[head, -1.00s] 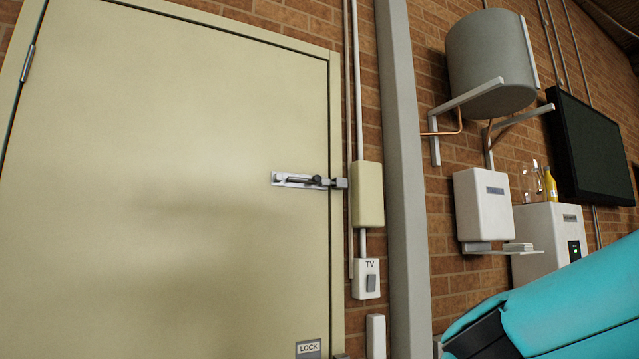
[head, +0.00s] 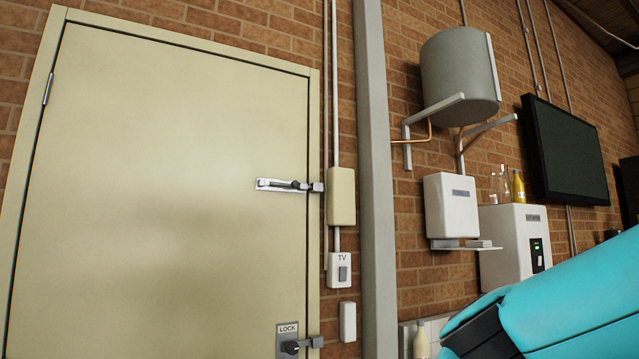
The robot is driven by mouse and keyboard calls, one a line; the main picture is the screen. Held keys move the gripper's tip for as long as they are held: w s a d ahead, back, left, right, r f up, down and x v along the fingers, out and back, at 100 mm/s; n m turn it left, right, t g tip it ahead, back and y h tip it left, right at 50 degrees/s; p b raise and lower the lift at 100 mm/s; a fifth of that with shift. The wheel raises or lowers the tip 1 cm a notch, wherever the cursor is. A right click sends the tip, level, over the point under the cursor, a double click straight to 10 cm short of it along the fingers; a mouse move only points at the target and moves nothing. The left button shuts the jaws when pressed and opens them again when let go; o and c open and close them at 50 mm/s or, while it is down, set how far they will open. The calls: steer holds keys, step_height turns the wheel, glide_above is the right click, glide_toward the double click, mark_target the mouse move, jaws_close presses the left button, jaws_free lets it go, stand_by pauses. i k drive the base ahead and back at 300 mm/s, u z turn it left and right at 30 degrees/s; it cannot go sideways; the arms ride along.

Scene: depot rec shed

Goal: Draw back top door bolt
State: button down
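The top door bolt (head: 284,185) is a silver slide bolt on the right edge of the cream door (head: 160,190). Its dark knob (head: 299,185) sits toward the right end of the plate. The bar reaches the keeper (head: 317,187) on the frame, so the bolt looks shot. A lower bolt fitting (head: 290,344) with a LOCK label and dark knob shows at the bottom of the door. My teal arm fills the lower right; my gripper is out of view.
A grey post (head: 371,180) stands right of the door. A cream box (head: 341,196) and a TV switch (head: 340,270) are on the brick wall close to the bolt. A bracketed grey tank (head: 458,75), white boxes (head: 451,206) and a black screen (head: 566,150) are farther right.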

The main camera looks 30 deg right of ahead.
mark_target(294, 184)
steer(key=k, duration=0.8)
steer(key=z, duration=0.4)
steer(key=i, duration=0.5)
steer(key=z, duration=0.75)
steer(key=i, duration=0.8)
steer(key=u, duration=0.45)
steer(key=i, duration=0.9)
steer(key=u, duration=0.7)
